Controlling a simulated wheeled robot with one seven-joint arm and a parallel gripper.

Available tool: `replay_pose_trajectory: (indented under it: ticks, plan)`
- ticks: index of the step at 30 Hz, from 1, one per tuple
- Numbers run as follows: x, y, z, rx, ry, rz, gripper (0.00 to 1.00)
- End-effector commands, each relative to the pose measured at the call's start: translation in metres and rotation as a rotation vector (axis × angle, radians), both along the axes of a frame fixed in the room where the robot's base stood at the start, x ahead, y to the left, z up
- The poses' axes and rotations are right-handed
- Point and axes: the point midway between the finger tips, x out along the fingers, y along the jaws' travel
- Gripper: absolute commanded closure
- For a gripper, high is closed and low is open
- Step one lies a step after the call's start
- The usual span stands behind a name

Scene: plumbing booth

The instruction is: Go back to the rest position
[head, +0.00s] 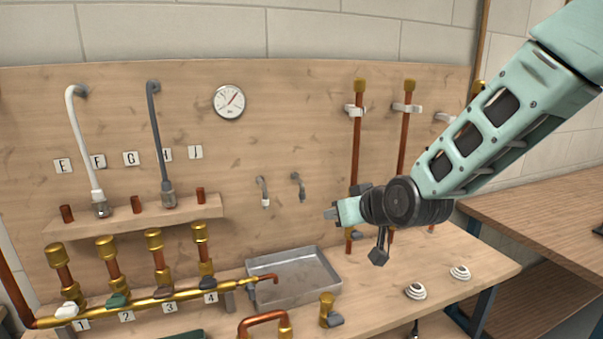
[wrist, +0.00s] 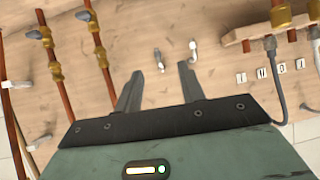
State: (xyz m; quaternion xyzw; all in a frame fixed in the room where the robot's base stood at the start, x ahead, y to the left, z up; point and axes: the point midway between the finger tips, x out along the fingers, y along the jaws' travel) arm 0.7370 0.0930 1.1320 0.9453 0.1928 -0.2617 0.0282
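My gripper (wrist: 157,82) is open in the wrist view, its two dark fingers spread apart with nothing between them. Behind the fingers lies the wooden back board with its small fittings. In the head view my gripper (head: 335,213) is in the air over the bench, in front of the board and left of the dark wrist joint. The fingers are too small there to make out clearly. My pale green arm reaches in from the upper right.
A grey metal tray (head: 325,277) sits on the bench below my gripper. A brass manifold (head: 160,297) with numbered valves runs along the left. Tall copper pipes (head: 357,140) stand behind my wrist. A gauge (head: 229,102) hangs on the board. White round pieces (head: 415,291) lie at right.

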Motion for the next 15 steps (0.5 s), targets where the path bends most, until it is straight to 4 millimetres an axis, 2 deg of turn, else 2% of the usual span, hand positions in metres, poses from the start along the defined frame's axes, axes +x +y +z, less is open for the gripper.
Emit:
replay_pose_trajectory:
  ticks: [1, 4, 6, 9, 12, 15]
  plan:
    - [-0.036, 0.014, -0.004, -0.034, 0.09, 0.053, 0.61]
    - [-0.106, 0.027, -0.02, -0.116, 0.281, 0.136, 0.61]
    - [-0.157, 0.028, -0.029, -0.184, 0.405, 0.187, 0.61]
    - [-0.225, 0.018, -0.038, -0.285, 0.567, 0.242, 0.61]
    - [-0.28, 0.001, -0.043, -0.381, 0.698, 0.277, 0.61]
    - [-0.318, -0.015, -0.045, -0.456, 0.791, 0.295, 0.61]
